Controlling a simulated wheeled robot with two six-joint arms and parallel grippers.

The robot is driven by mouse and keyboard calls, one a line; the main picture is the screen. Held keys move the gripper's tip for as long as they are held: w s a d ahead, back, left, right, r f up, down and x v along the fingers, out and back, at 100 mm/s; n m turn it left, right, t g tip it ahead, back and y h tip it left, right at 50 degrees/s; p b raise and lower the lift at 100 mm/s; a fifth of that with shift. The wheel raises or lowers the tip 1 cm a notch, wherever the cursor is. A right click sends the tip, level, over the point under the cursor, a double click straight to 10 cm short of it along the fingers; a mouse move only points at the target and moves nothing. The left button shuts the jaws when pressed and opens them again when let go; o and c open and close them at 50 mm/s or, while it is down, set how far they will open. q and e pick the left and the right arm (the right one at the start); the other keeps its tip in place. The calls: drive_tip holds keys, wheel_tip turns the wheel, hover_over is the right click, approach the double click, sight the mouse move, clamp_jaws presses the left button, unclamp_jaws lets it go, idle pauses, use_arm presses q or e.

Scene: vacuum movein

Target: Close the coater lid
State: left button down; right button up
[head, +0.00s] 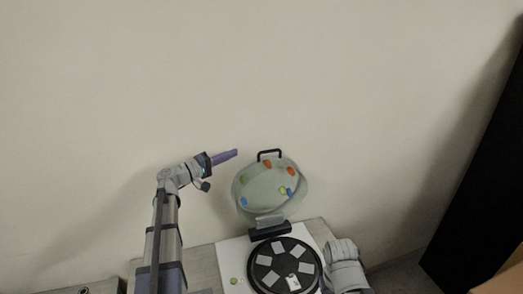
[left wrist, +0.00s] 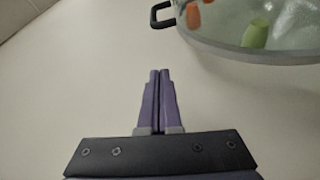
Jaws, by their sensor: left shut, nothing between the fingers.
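The coater lid (head: 272,189) is a round translucent disc with coloured spots and a black handle (head: 268,153) at its top. It stands raised, tilted up on the black hinge (head: 270,231) behind the coater's round black base (head: 285,266). My left gripper (head: 236,152) has purple fingers, shut and empty, to the left of the handle and apart from it. In the left wrist view the shut fingers (left wrist: 160,75) point toward the wall, with the lid (left wrist: 262,50) and its handle (left wrist: 161,15) at the upper right. My right gripper's fingers are not visible.
The coater stands on a white plate (head: 236,250) on a grey table (head: 203,262). A plain wall (head: 260,70) rises close behind. A tall black object (head: 480,180) stands at the right.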

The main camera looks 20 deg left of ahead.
use_arm(q)
hover_over(256, 163)
drive_tip(key=w+a, duration=0.2)
drive_tip(key=w, duration=0.2)
drive_tip(key=shift+s+r+p, duration=0.1)
drive_tip(key=shift+r+p, duration=0.2)
drive_tip(key=shift+r, duration=0.1)
drive_tip(key=s, duration=0.1)
drive_tip(key=s+d, duration=0.1)
drive_tip(key=shift+s+d+f, duration=0.15)
drive_tip(key=shift+s+f, duration=0.15)
drive_tip(key=shift+f, duration=0.05)
drive_tip(key=shift+s+d+b, duration=0.3)
drive_tip(key=shift+s+b, duration=0.05)
drive_tip(key=shift+s, duration=0.15)
drive_tip(key=shift+s+d, duration=0.1)
